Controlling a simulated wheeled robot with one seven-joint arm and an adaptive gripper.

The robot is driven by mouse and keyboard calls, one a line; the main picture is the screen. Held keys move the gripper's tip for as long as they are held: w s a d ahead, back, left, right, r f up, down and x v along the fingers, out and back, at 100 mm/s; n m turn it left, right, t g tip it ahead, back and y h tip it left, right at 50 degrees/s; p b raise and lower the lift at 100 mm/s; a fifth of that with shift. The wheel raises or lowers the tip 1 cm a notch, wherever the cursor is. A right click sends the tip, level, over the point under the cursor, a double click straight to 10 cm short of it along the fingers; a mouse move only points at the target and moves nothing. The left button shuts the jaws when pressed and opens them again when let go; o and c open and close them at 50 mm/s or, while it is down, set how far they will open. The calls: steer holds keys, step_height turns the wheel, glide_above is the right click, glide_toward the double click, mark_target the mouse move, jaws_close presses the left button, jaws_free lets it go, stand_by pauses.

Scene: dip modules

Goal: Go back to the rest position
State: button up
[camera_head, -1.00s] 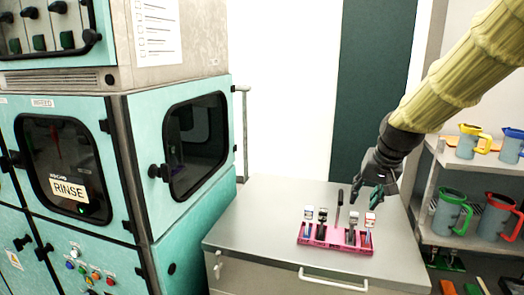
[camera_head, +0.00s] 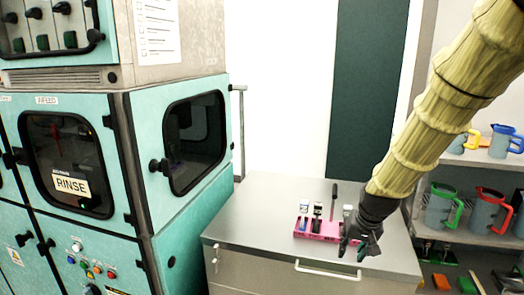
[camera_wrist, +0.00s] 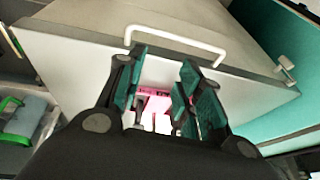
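My gripper (camera_head: 360,246) is in front of the right end of the pink rack (camera_head: 318,238), near the front edge of the metal cabinet top, and hides part of the rack. In the wrist view my gripper (camera_wrist: 166,72) has its teal-padded fingers spread apart with nothing held between them. Part of the pink rack (camera_wrist: 155,100) shows beyond the gap. Several small upright modules stand in the rack, among them a white-topped one (camera_head: 305,209) and a black one (camera_head: 318,211). A taller dark one (camera_head: 334,194) stands behind. The rightmost is partly hidden by my gripper.
The cabinet top (camera_head: 265,215) is clear left of the rack; a white handle (camera_head: 328,271) is on its front. A teal machine (camera_head: 180,215) with a RINSE sign (camera_head: 72,186) stands at left. Shelves at right hold a blue jug (camera_head: 502,140), a green-handled jug (camera_head: 441,208) and a red jug (camera_head: 488,214).

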steer(key=s+f+g, duration=0.1)
steer(key=s+f, duration=0.3)
steer(key=f, duration=0.5)
steer(key=s+f, duration=0.4)
steer(key=f, duration=0.5)
steer(key=s+a+f+n+g+b, duration=0.1)
steer(key=s+f, duration=1)
steer(key=s, duration=0.4)
steer(key=s+a+f+n+g+b, duration=0.1)
steer(key=s+f+g, duration=0.1)
steer(key=s+f, duration=1)
steer(key=s, duration=0.4)
steer(key=shift+s+a+f+n, duration=0.15)
steer(key=shift+s+a+n, duration=0.05)
steer(key=shift+a+n, duration=0.2)
